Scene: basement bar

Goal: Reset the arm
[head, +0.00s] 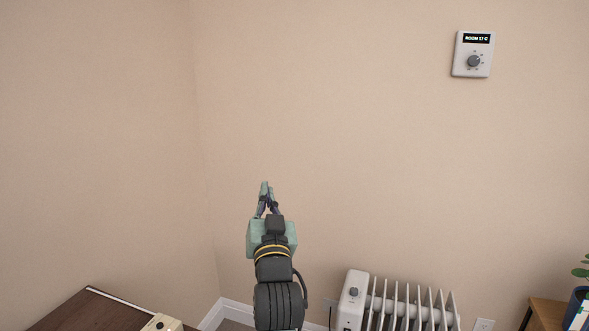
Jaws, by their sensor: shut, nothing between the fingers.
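My gripper (265,186) is in the lower middle of the head view, at the end of my dark arm. Its fingers point up and away, with the tips together. It is shut and holds nothing. Plain beige wall stands behind it, and the fingers appear clear of everything.
A white oil radiator (353,300) stands low at right of my arm. A thermostat (473,54) reading "ROOM 17 C" is on the wall, upper right. A dark wooden surface (85,312) is lower left, with a cream box (162,323). A wooden stand (548,314) is lower right.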

